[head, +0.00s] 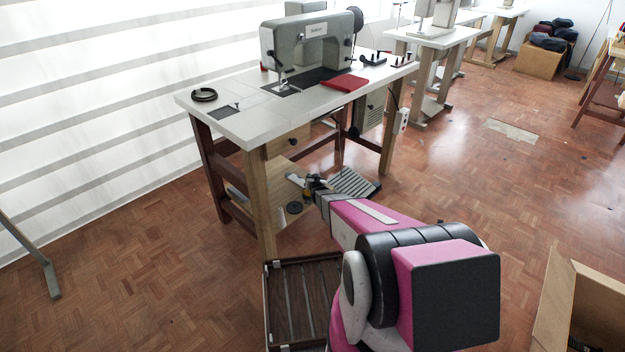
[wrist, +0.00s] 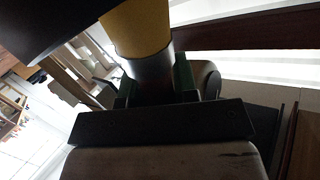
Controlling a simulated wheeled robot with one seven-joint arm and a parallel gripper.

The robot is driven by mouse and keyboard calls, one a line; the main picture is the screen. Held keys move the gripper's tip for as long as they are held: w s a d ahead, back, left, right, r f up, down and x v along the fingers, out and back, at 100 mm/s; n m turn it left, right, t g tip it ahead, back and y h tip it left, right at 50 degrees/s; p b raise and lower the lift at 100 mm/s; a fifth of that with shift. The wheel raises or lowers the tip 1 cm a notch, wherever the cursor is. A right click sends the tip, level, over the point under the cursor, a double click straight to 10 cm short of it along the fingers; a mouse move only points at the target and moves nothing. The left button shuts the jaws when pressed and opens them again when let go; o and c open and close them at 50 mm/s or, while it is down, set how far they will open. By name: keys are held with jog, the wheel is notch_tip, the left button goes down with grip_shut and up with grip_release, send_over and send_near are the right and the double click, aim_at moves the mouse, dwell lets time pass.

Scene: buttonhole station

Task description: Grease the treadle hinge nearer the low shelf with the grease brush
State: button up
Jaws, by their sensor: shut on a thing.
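The treadle (head: 354,182) is a ribbed grey plate low under the sewing table (head: 245,125). Its hinges are too small or hidden to make out. My gripper (head: 312,183) is under the table, just left of the treadle, with my arm covering part of that area. In the wrist view, my gripper (wrist: 155,88) is shut on the grease brush (wrist: 137,28), which shows a thick yellow part and a grey metal band. The brush's tip is not clearly visible. A pale low shelf (head: 272,222) shows under the table's left part, beside my gripper.
A sewing machine (head: 310,42) and a red cloth (head: 345,83) are on the tabletop. The table's wooden front leg (head: 259,200) stands left of my gripper. A slatted dark crate (head: 268,310) is on the floor in front, and a cardboard box (head: 556,300) is at right. Open floor lies right.

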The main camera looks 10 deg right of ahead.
jog(key=shift+f, duration=0.1)
notch_tip(320, 180, up, 7)
dwell(1.2)
